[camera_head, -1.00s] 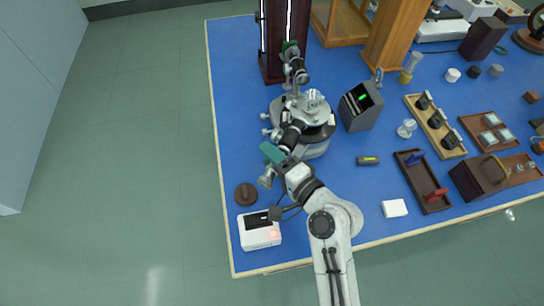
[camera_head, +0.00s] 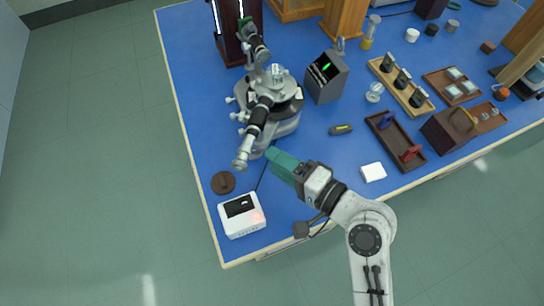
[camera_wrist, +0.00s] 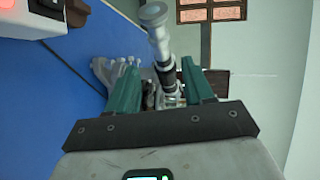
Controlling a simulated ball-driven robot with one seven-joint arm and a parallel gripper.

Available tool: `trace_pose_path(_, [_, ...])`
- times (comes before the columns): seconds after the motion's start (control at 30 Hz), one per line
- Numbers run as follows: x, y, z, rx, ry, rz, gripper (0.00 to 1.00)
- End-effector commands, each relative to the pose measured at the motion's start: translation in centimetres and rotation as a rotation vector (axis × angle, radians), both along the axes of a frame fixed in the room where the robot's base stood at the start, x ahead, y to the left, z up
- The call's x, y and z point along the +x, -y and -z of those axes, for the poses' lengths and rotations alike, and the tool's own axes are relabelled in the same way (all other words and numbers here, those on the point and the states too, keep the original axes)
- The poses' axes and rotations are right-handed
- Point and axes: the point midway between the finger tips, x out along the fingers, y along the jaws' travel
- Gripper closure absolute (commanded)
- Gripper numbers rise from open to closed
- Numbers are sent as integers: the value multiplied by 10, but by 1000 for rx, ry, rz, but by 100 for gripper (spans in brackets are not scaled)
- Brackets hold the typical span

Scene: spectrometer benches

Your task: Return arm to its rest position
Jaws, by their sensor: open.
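My gripper (camera_head: 272,156) has green fingers and hangs over the front part of the blue bench, at the front right of the spectrometer's near tube. In the wrist view its two green fingers (camera_wrist: 160,85) stand apart with nothing held between them. The grey spectrometer (camera_head: 275,112) stands on the bench with its round table and two black-and-silver tubes. Its near tube (camera_head: 254,125) points toward the front edge, and it also shows beyond the fingers in the wrist view (camera_wrist: 157,35). The gripper appears apart from the tube.
A white box with a red light (camera_head: 241,215) and a brown round lid (camera_head: 223,183) lie at the front left. A white pad (camera_head: 373,172), a dark tray (camera_head: 396,141) and a grey display box (camera_head: 326,77) stand to the right. Open floor (camera_head: 90,180) lies left of the bench.

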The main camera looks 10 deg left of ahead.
Motion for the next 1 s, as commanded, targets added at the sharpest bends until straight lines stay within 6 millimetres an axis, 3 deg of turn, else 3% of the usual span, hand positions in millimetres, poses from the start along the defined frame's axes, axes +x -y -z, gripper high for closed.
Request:
trace_pose_path(0.57, [0,0,0,0,0,1,48])
trace_pose_path(0.63, [-2,11,10,-61,11,5,48])
trace_pose_path(0.77, [-16,56,49,-309,40,4,48])
trace_pose_path(0.9, [-48,132,97,-672,23,-25,48])
trace_pose_path(1.0, [-80,187,121,-909,-34,-66,48])
